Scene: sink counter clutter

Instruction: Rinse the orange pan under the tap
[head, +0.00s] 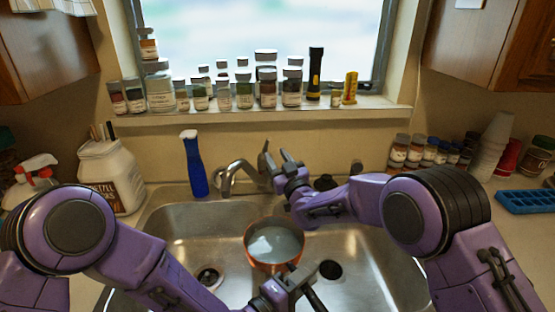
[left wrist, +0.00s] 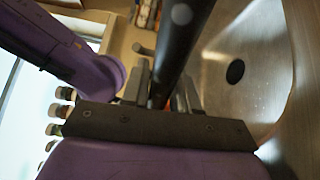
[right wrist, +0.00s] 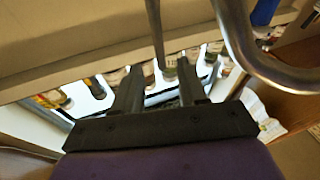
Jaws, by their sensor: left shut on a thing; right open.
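The orange pan (head: 248,246) is over the middle of the double sink, with a pale grey-blue inside; I cannot tell whether that is water. My left gripper (head: 290,284) is shut on its black handle, which fills the middle of the left wrist view (left wrist: 182,50). The metal tap (head: 232,172) stands behind the pan, its spout curving left. My right gripper (head: 282,163) is open beside the upright tap lever (head: 264,158). In the right wrist view, the thin lever (right wrist: 155,28) shows beyond the fingers, with the spout (right wrist: 240,45) at right. No stream is clear.
The sink (head: 185,222) has a drain in each basin. Several jars line the windowsill (head: 250,112). Jars, cups and a blue tray (head: 525,201) crowd the right counter.

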